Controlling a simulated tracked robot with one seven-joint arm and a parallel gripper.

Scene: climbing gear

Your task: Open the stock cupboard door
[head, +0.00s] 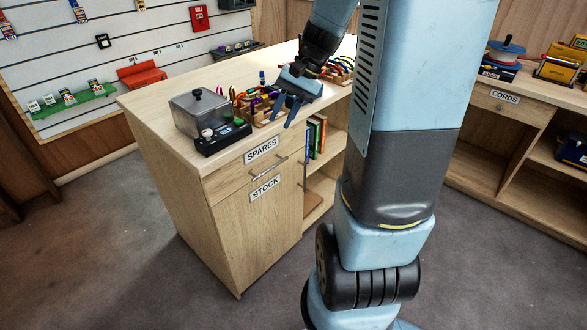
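The stock cupboard door (255,230) is a pale wood panel on the front of the counter, below a drawer. It carries a STOCK label (265,188) and looks shut, flush with the counter front. A thin vertical handle (306,174) stands at its right edge. My gripper (283,115) is above the counter top near its front edge, over the drawer and higher than the door. Its two fingers point down and are apart, with nothing visible between them. It is clear of the door handle.
The SPARES drawer (236,178) with a horizontal bar handle (268,169) is above the door. Open shelves with books (316,137) adjoin on the right. The floor in front is clear.

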